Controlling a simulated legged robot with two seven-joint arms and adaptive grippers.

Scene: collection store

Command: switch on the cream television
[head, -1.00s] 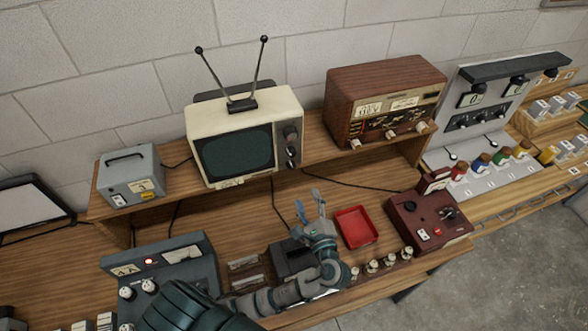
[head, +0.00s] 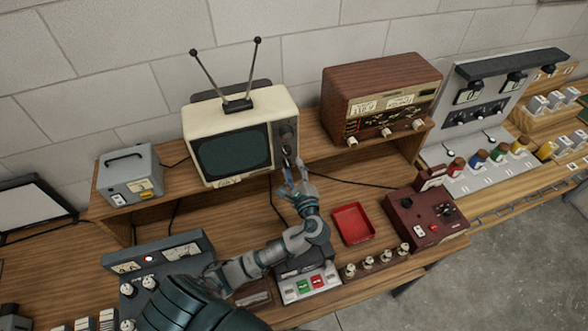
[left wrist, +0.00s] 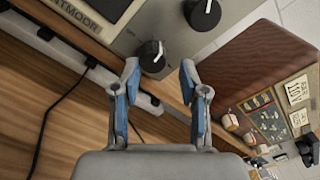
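The cream television (head: 240,132) stands on the wooden shelf, with a dark green screen, two antennas and a column of dark knobs at the right of its front. In the left wrist view its front panel shows an upper knob (left wrist: 202,13) and a lower knob (left wrist: 152,57), each dark with a white mark. My left gripper (head: 291,172) is just in front of the lower right part of the television. Its blue-padded fingers (left wrist: 158,84) are apart, with the lower knob seen between their tips. I cannot tell whether they touch it. My right gripper is not in view.
A brown wooden radio (head: 380,95) stands right of the television, a grey box (head: 130,175) left of it. Below lie a red tray (head: 353,223), a maroon device (head: 428,218) and a grey meter box (head: 165,265). A black cable crosses the shelf edge.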

